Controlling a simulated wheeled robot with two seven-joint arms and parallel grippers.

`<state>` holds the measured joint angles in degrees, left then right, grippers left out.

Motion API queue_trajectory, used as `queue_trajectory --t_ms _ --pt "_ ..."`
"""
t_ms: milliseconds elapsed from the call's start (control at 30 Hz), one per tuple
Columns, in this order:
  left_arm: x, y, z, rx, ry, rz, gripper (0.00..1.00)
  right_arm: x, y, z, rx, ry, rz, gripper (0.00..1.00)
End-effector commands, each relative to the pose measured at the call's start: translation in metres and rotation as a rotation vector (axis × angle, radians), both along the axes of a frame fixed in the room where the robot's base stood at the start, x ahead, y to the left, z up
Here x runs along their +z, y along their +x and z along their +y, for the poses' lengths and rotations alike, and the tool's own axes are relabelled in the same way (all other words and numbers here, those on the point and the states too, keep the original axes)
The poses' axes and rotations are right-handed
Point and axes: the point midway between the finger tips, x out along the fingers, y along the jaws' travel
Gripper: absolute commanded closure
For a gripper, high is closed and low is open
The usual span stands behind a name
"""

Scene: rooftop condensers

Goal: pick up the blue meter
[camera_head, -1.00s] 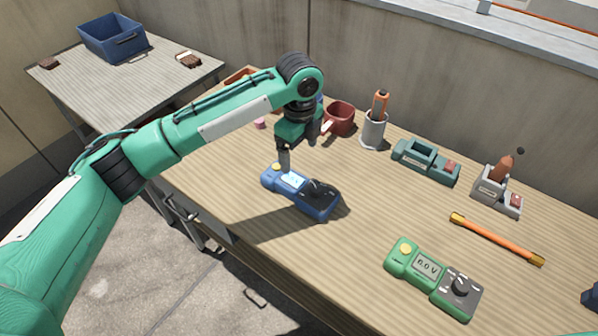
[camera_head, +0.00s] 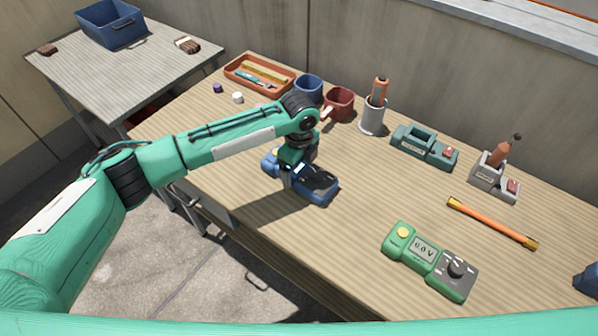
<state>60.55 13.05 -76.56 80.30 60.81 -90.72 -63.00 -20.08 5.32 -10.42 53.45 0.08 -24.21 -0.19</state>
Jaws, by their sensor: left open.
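The blue meter (camera_head: 318,188) lies flat on the wooden workbench (camera_head: 355,230), near its front edge. Its dark dial end shows to the right. My left gripper (camera_head: 288,178) is open and down at the meter's left half, over its display, and hides part of it. I cannot tell whether the fingers touch the meter.
A green meter (camera_head: 430,260) lies to the right, with an orange rod (camera_head: 492,223) behind it. Along the back stand an orange tray (camera_head: 262,76), a blue cup (camera_head: 308,87), a red cup (camera_head: 339,103), a grey holder (camera_head: 372,118) and a teal holder (camera_head: 424,147).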

Motion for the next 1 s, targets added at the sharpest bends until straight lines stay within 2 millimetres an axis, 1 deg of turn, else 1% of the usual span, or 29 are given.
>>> queue_trajectory --t_ms 33,100,333,367,400,467,500,667,1000 --pt "-0.0056 -0.0002 0.0002 0.000 0.001 0.002 0.15 0.0002 -0.0010 -0.0002 0.000 0.000 0.002 0.00" --pt "-0.0099 0.0001 0.0002 0.000 0.000 0.000 0.15 -0.0001 -0.0019 -0.0004 0.000 -0.001 0.003 0.00" --pt "-0.0118 0.0002 -0.0001 0.000 -0.001 -0.001 0.15 -0.0011 -0.0005 -0.0008 0.000 -0.002 0.004 0.00" --pt "-0.0118 0.0002 -0.0001 0.000 -0.001 -0.001 0.18 -0.0010 0.0002 -0.0008 0.000 -0.002 0.003 0.00" --pt "-0.0118 0.0002 -0.0001 0.000 -0.001 -0.001 0.26 -0.0009 0.0012 -0.0008 0.000 -0.001 0.002 0.00" --pt "-0.0117 0.0002 -0.0001 0.000 -0.001 -0.001 0.38 -0.0007 0.0025 -0.0007 0.000 -0.001 0.000 0.00" --pt "-0.0117 0.0001 -0.0001 0.000 -0.001 -0.001 0.46 -0.0006 0.0033 -0.0007 0.000 -0.001 -0.001 0.00" --pt "-0.0116 0.0001 -0.0001 0.000 -0.001 -0.001 0.77 0.0000 0.0050 -0.0003 0.000 0.000 -0.004 0.00" --pt "-0.0074 0.0006 -0.0003 0.000 -0.001 -0.002 0.77 0.0004 0.0024 0.0011 -0.001 0.002 -0.003 0.00"
